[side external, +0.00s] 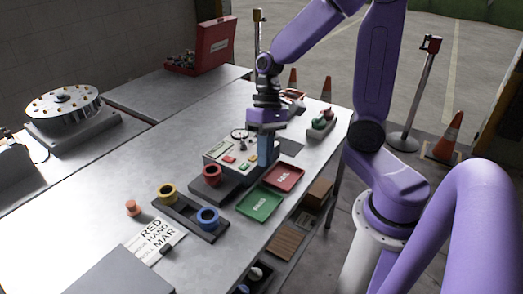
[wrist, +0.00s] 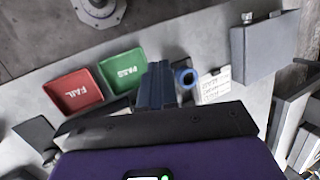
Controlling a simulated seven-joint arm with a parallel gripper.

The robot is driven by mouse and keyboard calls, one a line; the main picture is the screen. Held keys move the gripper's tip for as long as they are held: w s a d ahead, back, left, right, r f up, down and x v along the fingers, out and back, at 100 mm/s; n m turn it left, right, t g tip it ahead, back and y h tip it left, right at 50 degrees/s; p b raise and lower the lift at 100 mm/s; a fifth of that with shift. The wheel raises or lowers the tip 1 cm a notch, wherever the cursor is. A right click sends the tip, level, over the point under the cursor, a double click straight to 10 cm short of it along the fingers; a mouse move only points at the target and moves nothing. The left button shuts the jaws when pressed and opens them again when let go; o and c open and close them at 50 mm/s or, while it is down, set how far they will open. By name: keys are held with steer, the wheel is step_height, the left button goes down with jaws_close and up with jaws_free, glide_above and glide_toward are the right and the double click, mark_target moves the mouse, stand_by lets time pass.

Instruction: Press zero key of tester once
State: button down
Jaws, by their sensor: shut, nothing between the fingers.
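The tester (side external: 219,148) is a grey box with a sloped panel on the metal table in the side external view. Its panel carries a round dial, a green key (side external: 229,159) and red or orange keys. The key labels are too small to read, so I cannot tell which one is zero. My gripper (side external: 264,168) points down at the tester's right side, its dark blue fingers shut and empty. They overlap the tester's right part, and I cannot tell whether they touch it. In the wrist view my gripper (wrist: 156,68) shows closed fingers, and I cannot make out the tester.
A red FAIL tray (side external: 283,178) and green PASS tray (side external: 259,207) lie right of the tester. A printed card (side external: 155,239) lies nearby. A red toolbox (side external: 214,43) stands behind.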

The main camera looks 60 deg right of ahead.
steer(key=w+d+f+m+t+y, duration=0.1)
steer(key=w+d+m+t+y, duration=0.25)
steer(key=w+d+m, duration=0.45)
steer(key=w+d+f+m+t+h, duration=0.1)
steer(key=w+d+m+t, duration=0.1)
steer(key=d+m, duration=0.3)
steer(key=w+d+m+t+h, duration=0.1)
steer(key=w+d+m+t, duration=0.1)
steer(key=d+m+t, duration=0.1)
steer(key=shift+d+f+m+t, duration=0.35)
steer(key=shift+d+m, duration=0.55)
steer(key=shift+d, duration=0.5)
steer(key=shift+f, duration=4.4)
steer(key=shift+f, duration=0.1)
steer(key=shift+f, duration=0.3)
